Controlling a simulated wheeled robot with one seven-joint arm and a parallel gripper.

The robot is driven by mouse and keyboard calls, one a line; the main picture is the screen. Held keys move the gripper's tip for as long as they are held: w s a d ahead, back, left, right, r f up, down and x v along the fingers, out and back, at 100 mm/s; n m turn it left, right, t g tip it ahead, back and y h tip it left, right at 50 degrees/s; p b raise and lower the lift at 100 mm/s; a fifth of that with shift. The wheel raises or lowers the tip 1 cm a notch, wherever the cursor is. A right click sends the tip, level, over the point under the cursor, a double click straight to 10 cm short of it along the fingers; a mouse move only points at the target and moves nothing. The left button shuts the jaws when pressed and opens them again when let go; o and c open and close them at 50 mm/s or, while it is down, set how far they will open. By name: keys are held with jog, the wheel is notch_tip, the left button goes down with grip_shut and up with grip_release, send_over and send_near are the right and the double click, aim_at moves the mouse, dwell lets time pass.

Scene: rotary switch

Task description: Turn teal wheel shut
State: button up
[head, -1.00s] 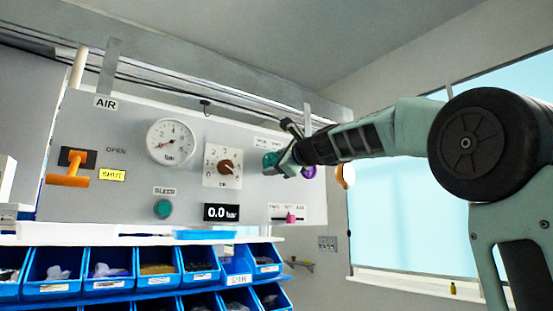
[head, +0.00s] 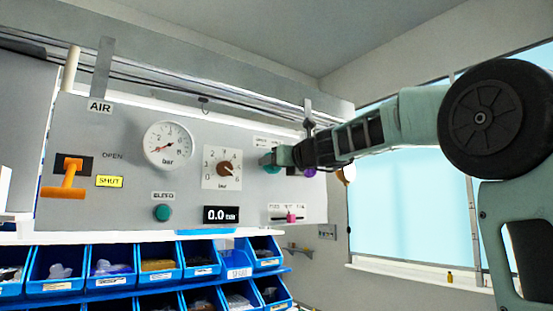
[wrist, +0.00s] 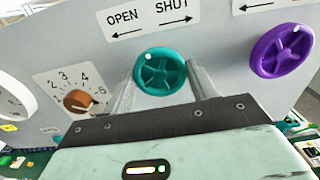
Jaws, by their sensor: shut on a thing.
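The teal wheel (wrist: 163,74) is on the grey panel under a sign reading OPEN with a left arrow and SHUT with a right arrow. A white dot shows near its top left rim in the wrist view. My gripper (wrist: 158,84) has one finger on each side of the wheel and is shut on it. In the head view my gripper (head: 274,157) reaches the panel from the right and hides most of the wheel.
A purple wheel (wrist: 281,51) is close on the right. A brown knob (wrist: 77,100) with a number dial is on the left. The panel also has a gauge (head: 168,144), an orange lever (head: 68,180) and a green button (head: 162,213). Blue bins (head: 110,263) stand below.

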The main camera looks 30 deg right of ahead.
jog(key=shift+f+m+p, duration=0.15)
jog(key=shift+m+p, duration=0.25)
jog(key=shift+m, duration=0.8)
jog(key=shift+f, duration=0.1)
jog(key=o, duration=1)
jog(key=shift+s, duration=0.1)
jog(key=s+b, duration=1.3)
jog(key=s, duration=0.4)
jog(key=shift+d, duration=0.25)
jog(key=shift+s, duration=0.1)
